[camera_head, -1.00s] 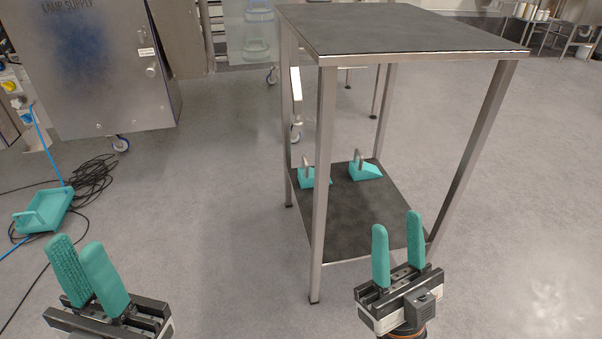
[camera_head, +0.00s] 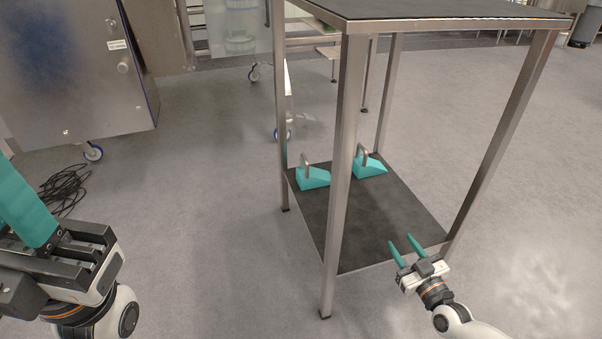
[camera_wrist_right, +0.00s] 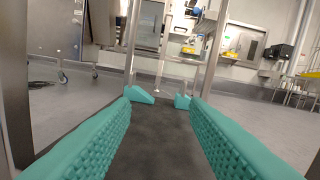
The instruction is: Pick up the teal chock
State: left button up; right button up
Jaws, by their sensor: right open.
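Two teal wedge chocks with grey metal handles sit on the dark lower shelf (camera_head: 385,215) of a steel table. The left chock (camera_head: 313,180) is near the shelf's left side, and the right chock (camera_head: 371,166) is at its far edge. My right gripper (camera_head: 401,241) is open and empty at the shelf's near right edge, its teal fingers pointing inward. In the right wrist view, one chock (camera_wrist_right: 139,95) shows ahead between the fingers, and another (camera_wrist_right: 182,101) is partly hidden by the right finger. My left gripper (camera_head: 40,235) is at the left, its fingers mostly cut off.
Steel legs, including the near one (camera_head: 345,190), and the tabletop (camera_head: 430,8) frame the shelf. A steel cabinet (camera_head: 70,80) on casters stands at the left, with black cables (camera_head: 65,190) on the floor beside it. The floor right of the table is clear.

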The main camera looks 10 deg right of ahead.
aim_at(307, 177)
jog(key=i+j, duration=0.8)
jog(key=i, duration=0.25)
